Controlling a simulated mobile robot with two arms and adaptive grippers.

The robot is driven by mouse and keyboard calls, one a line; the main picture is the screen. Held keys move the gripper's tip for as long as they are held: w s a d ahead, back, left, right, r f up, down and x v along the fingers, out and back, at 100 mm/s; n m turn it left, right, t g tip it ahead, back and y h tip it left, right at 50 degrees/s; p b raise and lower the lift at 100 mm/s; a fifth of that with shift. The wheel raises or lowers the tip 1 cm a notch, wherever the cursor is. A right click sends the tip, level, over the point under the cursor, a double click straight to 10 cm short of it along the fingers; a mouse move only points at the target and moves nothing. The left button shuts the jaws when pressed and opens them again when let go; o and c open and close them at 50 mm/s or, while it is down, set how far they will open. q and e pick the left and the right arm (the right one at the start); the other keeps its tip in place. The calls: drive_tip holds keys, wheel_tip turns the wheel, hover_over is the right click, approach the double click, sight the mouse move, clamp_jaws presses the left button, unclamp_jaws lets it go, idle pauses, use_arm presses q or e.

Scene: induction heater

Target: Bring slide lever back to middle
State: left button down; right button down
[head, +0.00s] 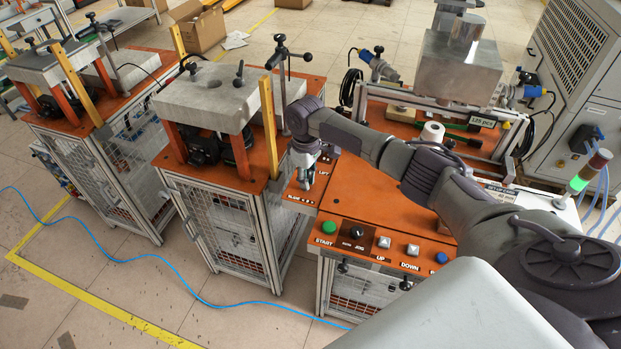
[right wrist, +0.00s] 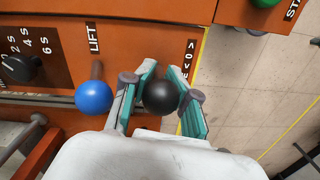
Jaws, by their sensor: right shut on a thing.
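The slide lever's black ball knob (right wrist: 160,97) sits between the green-padded fingers of my right gripper (right wrist: 158,92) in the right wrist view, beside the partly hidden slide label (right wrist: 189,62). The gripper is shut on this knob. In the head view my right gripper (head: 304,176) reaches down over the left edge of the orange panel, by the slide label (head: 298,199). The lever itself is hidden there by the gripper. My left gripper is not in view.
The lift lever's blue ball (right wrist: 94,97) stands close beside the gripper's left finger in the right wrist view. A black timer knob (right wrist: 22,68) is further left. The green start button (head: 329,227) and other buttons line the panel's front.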

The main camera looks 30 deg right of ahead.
drive_tip(key=shift+w+a+r+g+h, duration=0.1)
drive_tip(key=shift+w+r+g+h, duration=0.15)
drive_tip(key=shift+w+g+h, duration=0.1)
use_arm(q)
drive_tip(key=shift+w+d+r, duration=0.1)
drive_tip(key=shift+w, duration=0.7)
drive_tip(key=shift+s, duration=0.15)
use_arm(e)
drive_tip(key=c, duration=1.2)
unclamp_jaws()
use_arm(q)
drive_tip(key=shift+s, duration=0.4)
use_arm(e)
drive_tip(key=shift+s, duration=0.1)
drive_tip(key=shift+f, duration=0.1)
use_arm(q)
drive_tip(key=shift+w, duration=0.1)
use_arm(e)
wheel_tip(320, 180, up, 12)
drive_tip(key=w, duration=0.1)
drive_tip(key=shift+w+a, duration=0.15)
drive_tip(key=shift+a, duration=0.25)
